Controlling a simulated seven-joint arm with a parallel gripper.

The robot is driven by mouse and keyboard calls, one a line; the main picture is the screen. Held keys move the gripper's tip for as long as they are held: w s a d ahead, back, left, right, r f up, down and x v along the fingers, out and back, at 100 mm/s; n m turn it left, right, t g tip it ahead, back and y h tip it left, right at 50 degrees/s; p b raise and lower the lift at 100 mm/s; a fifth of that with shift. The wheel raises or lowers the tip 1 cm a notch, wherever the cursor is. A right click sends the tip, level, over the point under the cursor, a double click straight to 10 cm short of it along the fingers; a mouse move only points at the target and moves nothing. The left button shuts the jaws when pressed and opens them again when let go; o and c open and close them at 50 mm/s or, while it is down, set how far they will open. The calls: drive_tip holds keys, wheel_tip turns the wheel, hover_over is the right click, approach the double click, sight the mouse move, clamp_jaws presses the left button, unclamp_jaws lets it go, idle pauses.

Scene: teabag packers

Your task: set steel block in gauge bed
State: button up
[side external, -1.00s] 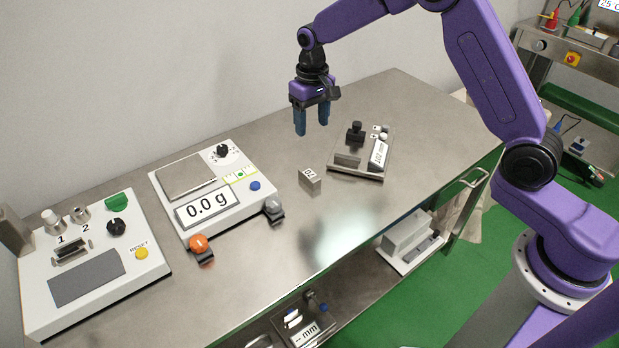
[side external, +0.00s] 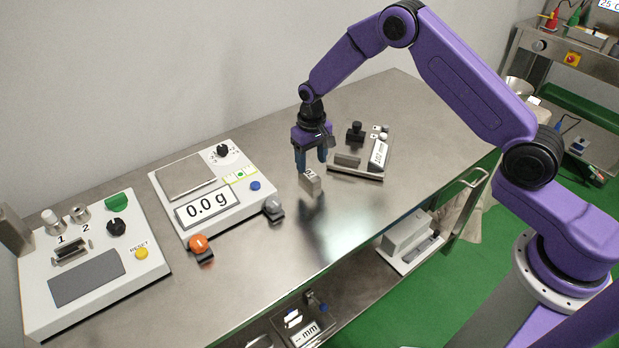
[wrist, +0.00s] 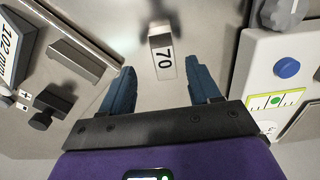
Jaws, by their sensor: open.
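The steel block (side external: 312,184) is a small grey block standing on the bench between the scale and the gauge. In the wrist view the block (wrist: 164,65) shows "70" on its top. My gripper (side external: 312,168) is open and empty, pointing down just above the block. In the wrist view the block lies between the lines of the two blue fingers, a little beyond their tips (wrist: 163,72).
A white control box (side external: 135,270) is at the far left.

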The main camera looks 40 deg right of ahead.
sight(310, 174)
drive_tip(key=shift+w+a+f, duration=0.1)
drive_tip(key=shift+a+f, duration=0.05)
drive_tip(key=shift+f, duration=1.15)
drive_tip(key=shift+w+a+f, duration=0.1)
drive_tip(key=shift+f, duration=1.2)
drive_tip(key=shift+s, duration=0.1)
clamp_jaws()
